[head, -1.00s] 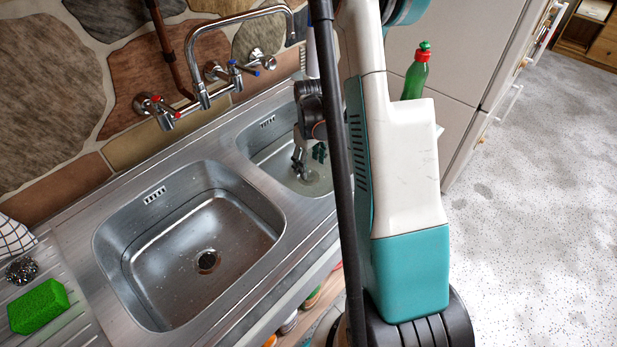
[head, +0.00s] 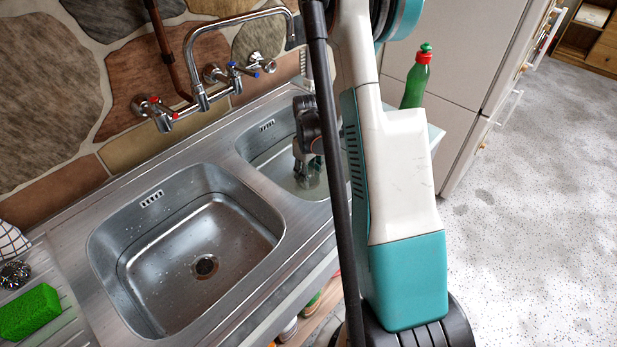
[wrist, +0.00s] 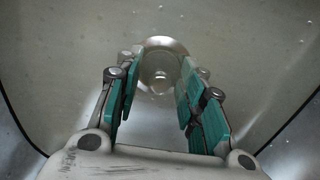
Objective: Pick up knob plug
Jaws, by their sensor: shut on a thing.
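My gripper (wrist: 160,72) reaches down into the right-hand sink basin (wrist: 245,50). Its two green-padded fingers stand on either side of the knob plug (wrist: 160,80), a small round metallic piece at the basin's bottom, and are shut on it. A paler ring shows around the plug in the wrist view. In the head view my gripper (head: 308,178) is low in the right basin, and the plug cannot be made out there. Whether the plug is lifted off the basin floor I cannot tell.
The left basin (head: 150,262) is empty, with an open drain (head: 205,266). Taps (head: 200,85) with a curved spout stand behind the basins. A green sponge (head: 28,312) lies at the lower left. A green bottle (head: 416,78) stands to the right, behind my arm.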

